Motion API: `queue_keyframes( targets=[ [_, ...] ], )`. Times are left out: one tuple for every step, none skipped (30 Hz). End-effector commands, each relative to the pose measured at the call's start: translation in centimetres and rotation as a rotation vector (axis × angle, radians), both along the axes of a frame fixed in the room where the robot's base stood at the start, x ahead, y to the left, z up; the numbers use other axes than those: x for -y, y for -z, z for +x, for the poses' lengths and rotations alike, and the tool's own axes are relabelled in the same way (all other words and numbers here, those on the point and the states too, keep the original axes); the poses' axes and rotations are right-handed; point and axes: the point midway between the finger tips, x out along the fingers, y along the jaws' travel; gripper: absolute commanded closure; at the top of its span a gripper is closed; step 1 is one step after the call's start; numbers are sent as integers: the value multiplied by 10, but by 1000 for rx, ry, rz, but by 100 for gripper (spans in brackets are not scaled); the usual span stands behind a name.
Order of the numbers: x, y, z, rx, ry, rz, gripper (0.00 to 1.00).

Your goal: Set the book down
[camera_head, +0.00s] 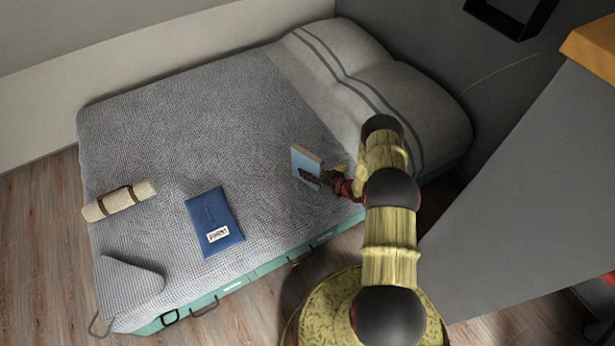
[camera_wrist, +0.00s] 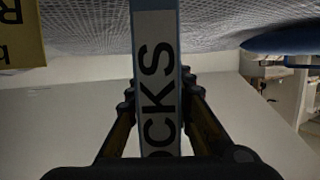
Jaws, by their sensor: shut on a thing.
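A light blue book (camera_head: 305,165) stands roughly upright over the grey bed cover, near the bed's front side. My gripper (camera_head: 312,178) is shut on it from the right. In the wrist view the book's pale spine (camera_wrist: 156,60) with dark letters "OCKS" stands between the two fingers (camera_wrist: 157,100). The fingers hide part of the book's lower end in the head view. I cannot tell whether the book touches the cover (camera_head: 265,205).
A yellow lettered thing (camera_wrist: 22,38) is close beside the book. Pillows (camera_head: 400,95) lie at the right. Bare cover surrounds the pouch.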

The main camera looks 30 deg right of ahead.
Motion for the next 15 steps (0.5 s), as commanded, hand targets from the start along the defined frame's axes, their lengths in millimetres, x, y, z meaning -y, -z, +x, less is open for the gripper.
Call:
queue_keyframes(
  targets=[
    [0, 15, -2, -3, 1, 2, 100],
    [0, 19, -2, -3, 1, 2, 100],
    [-1, 25, -2, -3, 1, 3, 100],
    [0, 27, -2, -3, 1, 2, 100],
    [0, 27, -2, -2, 1, 1, 100],
    [0, 27, -2, -1, 1, 2, 100],
    [0, 26, -1, 0, 0, 1, 100],
    [0, 26, -1, 0, 1, 1, 100],
    [0, 25, -1, 0, 0, 1, 100],
    [0, 25, -1, 0, 0, 1, 100],
    [0, 25, -2, -1, 1, 2, 100],
    [0, 25, -2, -2, 1, 1, 100],
    [0, 26, -2, -2, 1, 1, 100],
    [0, 27, -2, -2, 1, 1, 100],
    [0, 28, -2, -2, 1, 1, 100]
  ],
)
